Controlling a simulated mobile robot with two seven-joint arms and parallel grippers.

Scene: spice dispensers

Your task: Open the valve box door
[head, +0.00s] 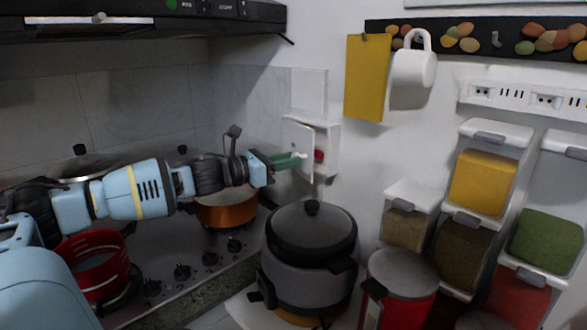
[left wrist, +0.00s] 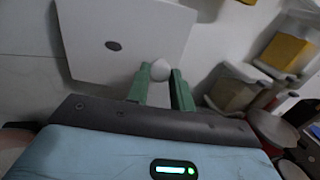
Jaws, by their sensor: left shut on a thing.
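The valve box (head: 326,150) is a white box on the wall, in the middle of the head view. My right gripper is not in view.
A stove with an orange pot (head: 226,212) and a red pot (head: 95,265) lies below my left arm. A grey cooker with a dark lid (head: 311,230) stands below the box. Spice dispensers (head: 483,182) and a white mug (head: 414,68) are on the right wall.

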